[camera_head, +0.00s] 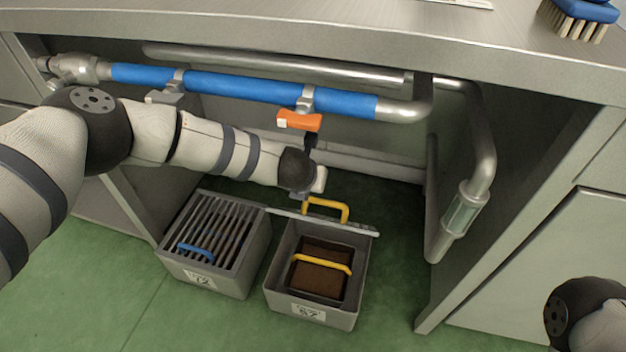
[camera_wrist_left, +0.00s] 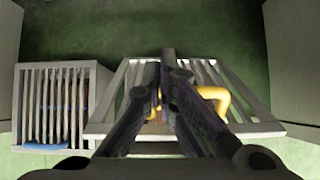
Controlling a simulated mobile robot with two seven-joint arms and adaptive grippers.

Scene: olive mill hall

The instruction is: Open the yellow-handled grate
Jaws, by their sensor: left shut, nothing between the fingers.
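The yellow-handled grate (camera_head: 362,230) shows nearly edge-on at the back of the right grey bin (camera_head: 352,312), raised off its opening. Its yellow handle (camera_head: 343,213) sticks up behind the edge. Inside the uncovered bin is a dark brown box or basket (camera_head: 318,280) with a yellow bar (camera_head: 335,266) across it. My left gripper (camera_head: 306,193) is just above and behind the grate, its fingers mostly hidden in the head view. In the left wrist view its fingers (camera_wrist_left: 168,58) are shut and empty, in front of the slats (camera_wrist_left: 248,105) and beside the yellow handle (camera_wrist_left: 219,98). Contact is unclear.
A second grey bin (camera_head: 240,280) with a blue-handled grate (camera_head: 193,249) stands close on the left, closed. Above my arm runs a blue pipe (camera_head: 235,88) with an orange valve handle (camera_head: 300,121). The counter (camera_head: 400,36) overhangs. Green floor (camera_head: 110,295) is clear in front.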

